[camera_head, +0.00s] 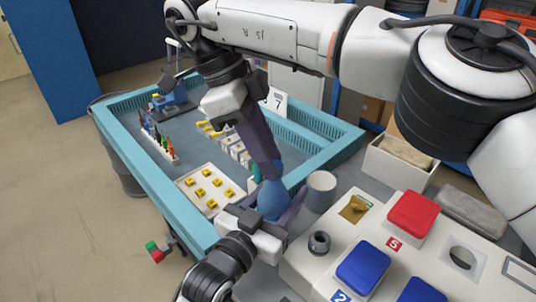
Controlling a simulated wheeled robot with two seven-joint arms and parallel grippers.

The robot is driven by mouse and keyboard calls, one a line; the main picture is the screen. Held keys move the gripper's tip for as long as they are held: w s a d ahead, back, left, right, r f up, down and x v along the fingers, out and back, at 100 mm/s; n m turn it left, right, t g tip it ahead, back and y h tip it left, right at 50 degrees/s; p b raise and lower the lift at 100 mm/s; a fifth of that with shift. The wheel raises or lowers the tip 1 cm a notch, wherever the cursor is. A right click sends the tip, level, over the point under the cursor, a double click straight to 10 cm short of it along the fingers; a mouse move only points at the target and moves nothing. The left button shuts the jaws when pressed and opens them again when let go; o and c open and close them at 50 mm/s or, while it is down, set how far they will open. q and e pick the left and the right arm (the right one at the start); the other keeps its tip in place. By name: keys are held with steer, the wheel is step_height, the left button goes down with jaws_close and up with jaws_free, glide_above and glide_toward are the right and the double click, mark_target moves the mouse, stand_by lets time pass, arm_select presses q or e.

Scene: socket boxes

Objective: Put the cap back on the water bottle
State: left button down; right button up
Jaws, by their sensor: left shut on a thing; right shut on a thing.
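The blue water bottle (272,199) stands near the middle, at the front right corner of the teal-edged table. My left gripper (278,217) reaches in from below and is shut around the lower part of the bottle. My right gripper (268,172) comes down from above, its long dark fingers pointing at the bottle's top. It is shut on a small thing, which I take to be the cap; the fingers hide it. I cannot tell whether the cap touches the bottle's neck.
A grey cup (320,190) stands just right of the bottle. A white tray with yellow pieces (209,189) lies to the left. A button panel (388,236) with red and blue buttons fills the lower right. A white box (396,166) stands behind it.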

steer(key=shift+m, duration=0.5)
steer(key=o, duration=1)
steer(key=shift+r, duration=0.1)
